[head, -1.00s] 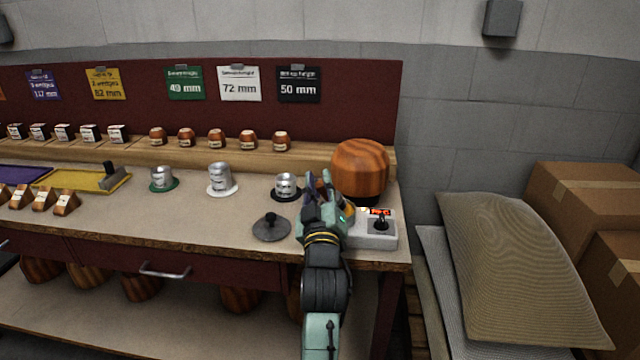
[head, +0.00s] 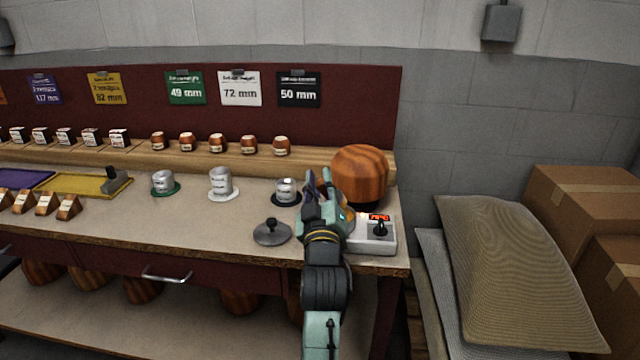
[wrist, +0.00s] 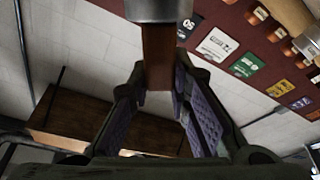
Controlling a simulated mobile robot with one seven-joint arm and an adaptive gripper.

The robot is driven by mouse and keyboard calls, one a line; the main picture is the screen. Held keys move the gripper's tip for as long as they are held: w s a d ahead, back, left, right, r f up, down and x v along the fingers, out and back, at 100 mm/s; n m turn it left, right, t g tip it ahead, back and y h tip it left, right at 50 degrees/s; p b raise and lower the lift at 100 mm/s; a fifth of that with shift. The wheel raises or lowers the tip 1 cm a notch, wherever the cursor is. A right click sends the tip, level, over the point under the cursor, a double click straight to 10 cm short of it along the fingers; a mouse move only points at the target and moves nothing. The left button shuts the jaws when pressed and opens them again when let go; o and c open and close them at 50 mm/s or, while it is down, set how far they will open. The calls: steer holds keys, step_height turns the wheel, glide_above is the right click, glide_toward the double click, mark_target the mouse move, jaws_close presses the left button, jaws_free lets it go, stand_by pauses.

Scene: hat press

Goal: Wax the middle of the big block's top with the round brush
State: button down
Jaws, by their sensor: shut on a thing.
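The big block (head: 360,172) is a rounded wooden block standing at the right end of the bench. My gripper (head: 320,188) is in front and to the left of it, low over the bench, beside a grey box with a red display. In the wrist view my gripper (wrist: 160,100) is shut on a reddish-brown wooden handle with a metal collar, which looks like the round brush (wrist: 158,55). The bristles do not show there, and the brush is hidden behind my gripper in the head view. Whether it touches anything cannot be told.
The grey box (head: 385,236) carries a black knob, with something amber partly hidden by my gripper. A dark lid (head: 272,234) lies to the left. Metal cups stand on green, white and black (head: 284,198) discs. Cushions (head: 510,270) and cardboard boxes stand right of the bench.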

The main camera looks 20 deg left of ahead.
steer(key=shift+r+p, duration=1.75)
steer(key=shift+r, duration=0.75)
steer(key=shift+f, duration=0.1)
